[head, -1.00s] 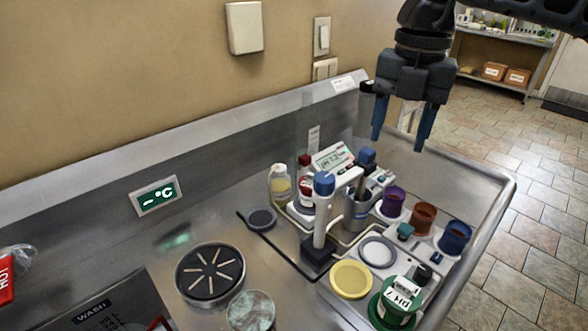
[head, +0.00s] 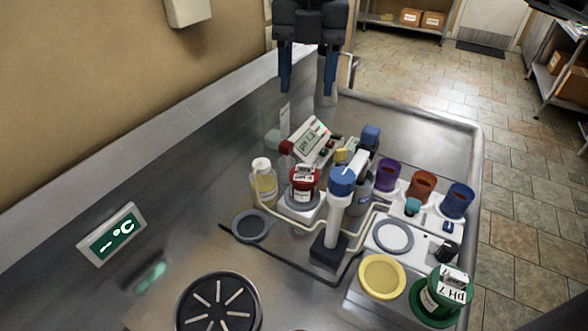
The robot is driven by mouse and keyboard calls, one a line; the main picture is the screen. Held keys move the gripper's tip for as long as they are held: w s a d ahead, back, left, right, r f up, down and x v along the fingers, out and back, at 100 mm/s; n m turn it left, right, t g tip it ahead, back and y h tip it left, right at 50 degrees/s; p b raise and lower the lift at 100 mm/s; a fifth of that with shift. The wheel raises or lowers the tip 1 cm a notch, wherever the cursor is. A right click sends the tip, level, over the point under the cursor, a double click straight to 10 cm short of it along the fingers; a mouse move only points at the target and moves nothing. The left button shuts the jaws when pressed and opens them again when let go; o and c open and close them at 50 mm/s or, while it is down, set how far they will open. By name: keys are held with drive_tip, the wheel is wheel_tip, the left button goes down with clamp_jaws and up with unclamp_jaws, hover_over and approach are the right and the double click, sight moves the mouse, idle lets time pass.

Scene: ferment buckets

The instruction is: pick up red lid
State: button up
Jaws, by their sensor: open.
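A red lid (head: 304,176) with a white label on its top shows in the head view, on a small pale jar left of the white and blue upright post. A smaller red cap (head: 287,147) shows behind it, mostly hidden. My gripper (head: 307,92) hangs above the back of the bench, fingers pointing down. It is open and empty, well above and behind the red lid.
The post (head: 338,210) stands close to the lid's right. A yellow-filled bottle (head: 264,184) is at its left, and a tilted display (head: 311,140) behind. Purple, orange and blue cups (head: 422,185) stand right. The back-right steel bench is clear.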

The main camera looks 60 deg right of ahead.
drive_tip(key=b, duration=0.9)
hover_over(305, 165)
wheel_tip(305, 165, down, 10)
drive_tip(key=shift+s+r, duration=0.1)
drive_tip(key=shift+r, duration=0.15)
drive_tip(key=shift+f+p, duration=0.8)
drive_tip(key=shift+f, duration=3.05)
drive_tip(key=shift+c, duration=0.4)
clamp_jaws()
